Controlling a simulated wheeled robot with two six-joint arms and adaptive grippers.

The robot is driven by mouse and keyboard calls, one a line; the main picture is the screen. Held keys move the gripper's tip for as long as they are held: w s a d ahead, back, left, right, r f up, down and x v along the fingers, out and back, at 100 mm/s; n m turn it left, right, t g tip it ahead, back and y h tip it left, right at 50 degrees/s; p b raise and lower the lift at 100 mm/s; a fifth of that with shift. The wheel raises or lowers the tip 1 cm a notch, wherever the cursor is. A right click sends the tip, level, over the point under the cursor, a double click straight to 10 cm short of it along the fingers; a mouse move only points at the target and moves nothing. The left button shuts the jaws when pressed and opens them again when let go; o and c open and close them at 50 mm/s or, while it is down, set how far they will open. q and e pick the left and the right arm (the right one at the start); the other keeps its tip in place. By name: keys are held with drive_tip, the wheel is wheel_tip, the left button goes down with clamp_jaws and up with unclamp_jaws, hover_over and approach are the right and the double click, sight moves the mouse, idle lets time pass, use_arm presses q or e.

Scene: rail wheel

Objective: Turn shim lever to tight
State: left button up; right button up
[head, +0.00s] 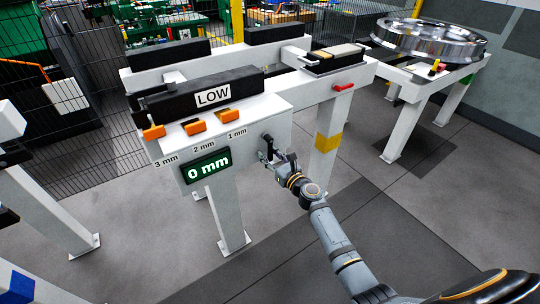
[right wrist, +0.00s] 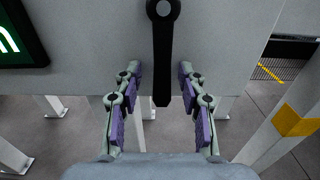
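The black lever (right wrist: 162,60) hangs straight down from a round pivot on the stand's white front face in the right wrist view. In the head view the lever (head: 268,145) is partly hidden by my right gripper (head: 274,160). In the right wrist view my right gripper (right wrist: 160,88) is open, with one purple-padded finger on each side of the lever's lower part and gaps showing. A green-lit display (head: 206,166) reads "0 mm". Orange shim pieces (head: 196,127) sit above the labels 3 mm, 2 mm and 1 mm. My left gripper is not in view.
A black block (head: 170,101) labelled "LOW" lies on the white stand (head: 277,106). A small red handle (head: 343,87) is on the stand's right part. A metal wheel (head: 428,40) rests on a white table at the back right. Stand legs reach the grey floor.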

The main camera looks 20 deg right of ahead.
drive_tip(key=v, duration=1.2)
drive_tip(key=s+d+f+n+g+h, duration=0.1)
drive_tip(key=s+d+f+n+g, duration=0.15)
drive_tip(key=s+f+n, duration=0.65)
drive_tip(key=s+d+f+n+g+h, duration=0.1)
drive_tip(key=s+f+n+g+h, duration=0.15)
drive_tip(key=f, duration=1.15)
drive_tip(key=s+d+f+n+g, duration=0.1)
drive_tip(key=s+f+n+g, duration=0.35)
drive_tip(key=f, duration=0.75)
drive_tip(key=s+f+n+g, duration=0.2)
drive_tip(key=s+f+n, duration=0.3)
drive_tip(key=s, duration=0.4)
drive_tip(key=s+f+n+g+h, duration=0.1)
drive_tip(key=s+f+n, duration=0.4)
drive_tip(key=s, duration=0.5)
drive_tip(key=s+f+n+g+h, duration=0.1)
drive_tip(key=s+f+n+g, duration=0.2)
drive_tip(key=s, duration=0.7)
wheel_tip(320, 180, down, 2)
drive_tip(key=n, duration=0.4)
drive_tip(key=shift+a+n+g, duration=0.3)
drive_tip(key=shift+a+g, duration=0.05)
drive_tip(key=shift+a, duration=0.05)
